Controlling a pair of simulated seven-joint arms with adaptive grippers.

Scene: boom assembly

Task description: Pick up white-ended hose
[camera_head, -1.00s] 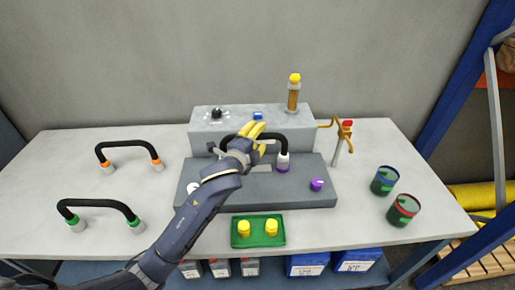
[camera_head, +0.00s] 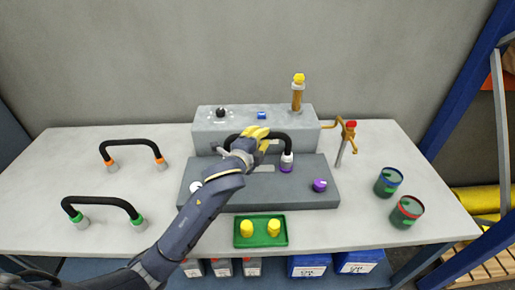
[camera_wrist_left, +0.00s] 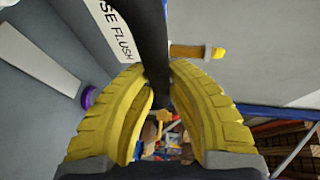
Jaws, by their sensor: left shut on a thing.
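The white-ended hose (camera_head: 299,143) is a black, arched hose over the grey stepped block. Its right end (camera_head: 287,159) is white and stands at a purple ring on the lower step. Its left end is hidden behind my left gripper and arm. My left gripper (camera_head: 258,138) has yellow fingers and is shut on the hose's top stretch. In the left wrist view the black hose (camera_wrist_left: 150,35) runs down between the two fingers (camera_wrist_left: 158,100). My right gripper is not in view.
An orange-ended hose (camera_head: 130,143) and a green-ended hose (camera_head: 102,201) stand at the left. A purple knob (camera_head: 320,185) is on the lower step. A green tray (camera_head: 260,243) with yellow pieces is in front, and two dark green cups (camera_head: 388,181) (camera_head: 406,211) stand right.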

